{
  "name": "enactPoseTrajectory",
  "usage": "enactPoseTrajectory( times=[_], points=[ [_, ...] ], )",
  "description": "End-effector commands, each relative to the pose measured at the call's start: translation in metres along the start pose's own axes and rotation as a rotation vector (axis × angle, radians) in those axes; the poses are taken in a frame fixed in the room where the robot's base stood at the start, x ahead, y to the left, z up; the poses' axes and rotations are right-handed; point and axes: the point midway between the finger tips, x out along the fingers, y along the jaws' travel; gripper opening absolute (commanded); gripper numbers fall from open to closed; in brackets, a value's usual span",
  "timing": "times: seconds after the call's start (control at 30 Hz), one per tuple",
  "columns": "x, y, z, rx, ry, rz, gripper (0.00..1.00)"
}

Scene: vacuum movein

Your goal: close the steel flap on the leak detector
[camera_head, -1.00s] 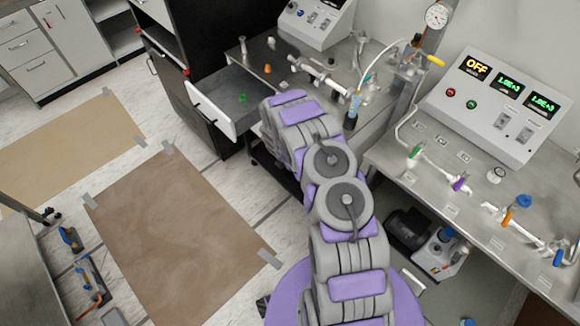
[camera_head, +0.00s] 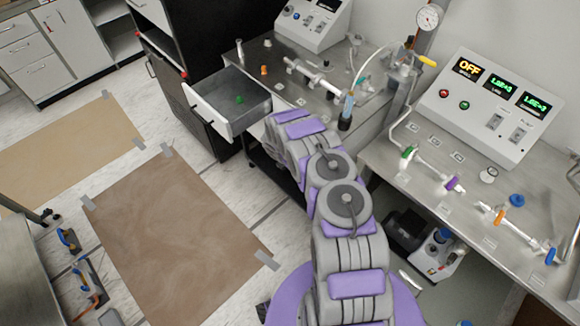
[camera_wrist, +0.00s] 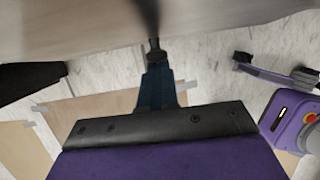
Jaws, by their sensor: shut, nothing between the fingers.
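The likely leak detector is the pale instrument box with a small screen (camera_head: 315,22), on the steel bench at the top of the head view. I cannot pick out its steel flap for sure. My gripper (camera_wrist: 154,52) shows in the wrist view as a dark blue-grey form pointing up, shut and empty. Its tip is just below a close, blurred pale surface (camera_wrist: 75,30); I cannot tell whether they touch.
A drawer with a white front (camera_head: 207,112) stands open left of my arm, with a small green thing inside. A second steel bench (camera_head: 405,180) with valves and a control panel (camera_head: 485,105) is on the right. Brown floor sheets (camera_head: 165,230) lie at left.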

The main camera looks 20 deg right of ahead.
Motion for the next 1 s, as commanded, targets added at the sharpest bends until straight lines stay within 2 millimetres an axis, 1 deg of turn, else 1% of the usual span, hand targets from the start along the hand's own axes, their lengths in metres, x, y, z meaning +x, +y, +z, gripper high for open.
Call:
enactPoseTrajectory(
  times=[0.27, 0.77, 0.87, 0.97, 1.0],
  points=[
    [0.005, -0.001, 0.002, 0.0, 0.001, -0.002, 0.0],
    [0.004, 0.0, 0.001, 0.0, 0.001, -0.001, 0.0],
    [0.002, 0.002, -0.005, -0.001, 0.001, 0.0, 0.0],
    [-0.002, 0.007, -0.018, -0.002, 0.0, 0.0, 0.0],
    [-0.005, 0.009, -0.025, -0.002, 0.0, 0.0, 0.0]
  ],
)
